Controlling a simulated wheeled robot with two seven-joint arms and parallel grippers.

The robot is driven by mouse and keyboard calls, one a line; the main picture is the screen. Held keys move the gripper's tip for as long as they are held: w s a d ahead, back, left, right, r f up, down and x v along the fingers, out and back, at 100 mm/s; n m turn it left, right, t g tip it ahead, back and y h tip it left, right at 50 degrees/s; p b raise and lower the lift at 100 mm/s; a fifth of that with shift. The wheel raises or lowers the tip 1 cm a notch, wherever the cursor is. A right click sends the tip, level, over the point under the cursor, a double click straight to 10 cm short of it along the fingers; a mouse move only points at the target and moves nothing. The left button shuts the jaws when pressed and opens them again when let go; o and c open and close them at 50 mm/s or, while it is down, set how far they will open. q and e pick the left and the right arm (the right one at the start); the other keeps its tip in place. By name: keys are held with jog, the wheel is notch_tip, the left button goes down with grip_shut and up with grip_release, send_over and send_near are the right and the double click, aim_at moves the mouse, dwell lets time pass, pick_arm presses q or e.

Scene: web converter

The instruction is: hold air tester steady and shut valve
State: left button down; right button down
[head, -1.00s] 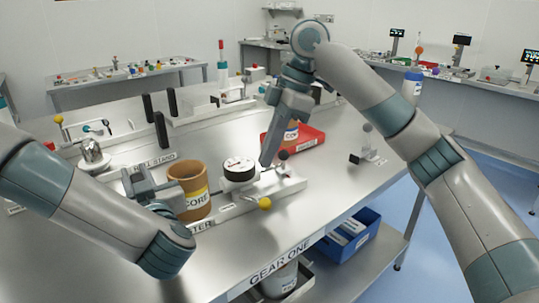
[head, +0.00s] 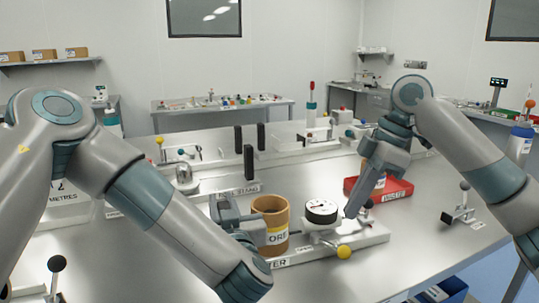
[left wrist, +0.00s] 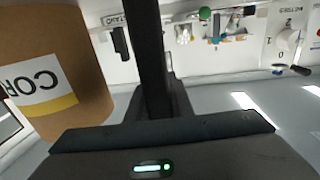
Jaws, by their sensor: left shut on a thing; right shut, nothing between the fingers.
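The air tester is a pale low base (head: 375,236) on the steel bench, with a round black-rimmed gauge (head: 321,209) on top. A valve lever with a yellow ball (head: 344,252) points to the front of the base. A brown tube labelled CORE (head: 270,222) stands upright at the tester's left part; it also shows in the left wrist view (left wrist: 60,70). My left gripper (head: 250,226) is shut just left of the tube, low at the tester; what it grips is hidden. My right gripper (head: 349,213) is shut and empty, pointing down just right of the gauge, above the yellow ball.
A red tray (head: 395,190) lies behind the tester to the right. A black-knobbed lever fixture (head: 463,205) stands further right. Black upright posts (head: 249,162) and a metal dome (head: 184,176) stand behind left. A blue bin (head: 440,290) sits below the bench edge.

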pick_arm(q)
jog(key=c, duration=1.5)
grip_release()
jog(key=shift+r, duration=0.1)
jog(key=shift+s+d, duration=0.1)
jog(key=shift+s, duration=0.05)
jog(key=shift+v, duration=5.8)
